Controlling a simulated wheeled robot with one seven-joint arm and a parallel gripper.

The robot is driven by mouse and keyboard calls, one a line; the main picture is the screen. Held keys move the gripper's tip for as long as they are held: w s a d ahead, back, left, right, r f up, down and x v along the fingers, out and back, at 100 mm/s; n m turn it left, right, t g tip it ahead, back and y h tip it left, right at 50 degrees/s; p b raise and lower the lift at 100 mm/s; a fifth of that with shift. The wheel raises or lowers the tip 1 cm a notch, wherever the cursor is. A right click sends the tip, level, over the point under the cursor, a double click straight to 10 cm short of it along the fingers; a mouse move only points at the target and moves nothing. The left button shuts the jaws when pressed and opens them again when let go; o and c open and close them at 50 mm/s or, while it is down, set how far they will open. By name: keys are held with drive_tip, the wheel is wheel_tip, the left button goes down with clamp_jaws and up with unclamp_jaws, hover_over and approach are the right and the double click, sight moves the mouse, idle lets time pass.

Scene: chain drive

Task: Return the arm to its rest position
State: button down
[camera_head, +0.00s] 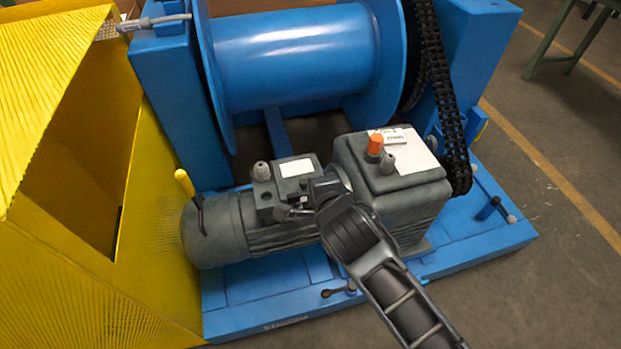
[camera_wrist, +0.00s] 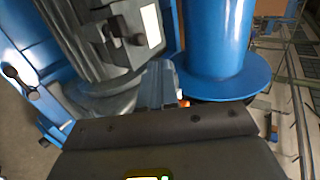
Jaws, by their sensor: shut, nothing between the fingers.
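My arm (camera_head: 390,290) reaches in from the lower right of the head view, over the grey motor (camera_head: 225,232). My gripper (camera_head: 284,212) is at its end, by the motor's terminal box (camera_head: 287,180); it is shut and empty. I cannot tell whether it touches the motor. In the wrist view the grey fingers (camera_wrist: 160,88) show just above my dark wrist housing. The grey machinery (camera_wrist: 115,40) fills the upper left there, and the blue drum (camera_wrist: 218,40) stands to the right.
The blue drum (camera_head: 295,60) and black chain (camera_head: 445,95) stand behind the motor. A yellow guard (camera_head: 150,240) stands open at the left. A gearbox (camera_head: 395,195) with an orange cap is just right of my gripper.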

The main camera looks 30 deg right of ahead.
drive_tip(key=s+d+r+n+t+y+p, duration=0.15)
drive_tip(key=s+n, duration=0.95)
drive_tip(key=s, duration=1.1)
drive_tip(key=s+r+n+t+p, duration=0.1)
drive_tip(key=s+r+n+t, duration=0.1)
drive_tip(key=s+r+n, duration=0.7)
drive_tip(key=s+r, duration=0.6)
drive_tip(key=shift+s+a+r+y, duration=0.2)
drive_tip(key=shift+s+y, duration=0.15)
drive_tip(key=shift+s, duration=0.05)
drive_tip(key=c, duration=1.8)
unclamp_jaws()
